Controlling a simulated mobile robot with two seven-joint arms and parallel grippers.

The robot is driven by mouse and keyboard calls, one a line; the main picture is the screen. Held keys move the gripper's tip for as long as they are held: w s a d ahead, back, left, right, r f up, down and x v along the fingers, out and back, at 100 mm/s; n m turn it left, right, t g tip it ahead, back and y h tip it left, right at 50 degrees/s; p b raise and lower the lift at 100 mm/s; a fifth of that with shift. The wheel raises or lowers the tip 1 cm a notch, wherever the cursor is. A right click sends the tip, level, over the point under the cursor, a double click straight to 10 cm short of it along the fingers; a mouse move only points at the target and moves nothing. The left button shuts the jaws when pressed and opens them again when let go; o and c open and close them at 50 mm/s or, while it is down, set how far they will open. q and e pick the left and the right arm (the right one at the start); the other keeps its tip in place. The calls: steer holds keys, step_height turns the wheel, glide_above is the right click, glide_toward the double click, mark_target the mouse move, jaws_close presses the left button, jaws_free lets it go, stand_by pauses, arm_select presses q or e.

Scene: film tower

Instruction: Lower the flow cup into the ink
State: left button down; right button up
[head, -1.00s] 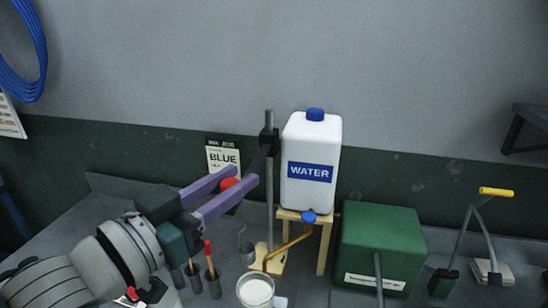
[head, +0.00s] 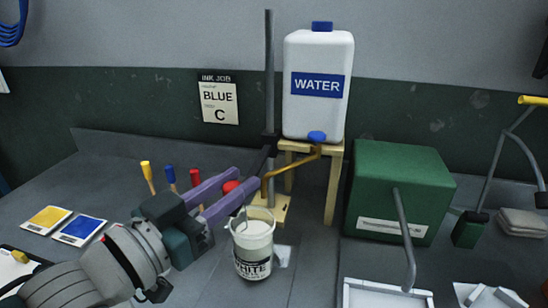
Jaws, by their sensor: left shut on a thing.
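My left gripper (head: 232,196) has purple fingers and is shut on a red knob (head: 231,186) beside the upright rod (head: 268,70) of a stand. The black clamp (head: 269,144) sits low on the rod. The white ink pot (head: 252,262), labelled WHITE, stands on the bench just below the fingers, with pale ink (head: 252,228) in it. A thin wire hanger (head: 244,214) reaches down into the pot's mouth. The flow cup's body does not show; it appears hidden in the ink. My right gripper is not in view.
A white water container (head: 318,108) with an orange spout (head: 290,170) stands on a wooden stand behind the pot. A green box (head: 395,190) is at right. Yellow, blue and red handled tools (head: 170,175) stand behind my arm. A white tray (head: 388,292) is at front right.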

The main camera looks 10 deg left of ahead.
arm_select(q)
steer(key=shift+a+f, duration=0.1)
steer(key=shift+f, duration=0.25)
steer(key=c, duration=1.1)
jaws_free()
steer(key=o, duration=0.5)
steer(key=shift+r, duration=0.15)
steer(key=v, duration=1)
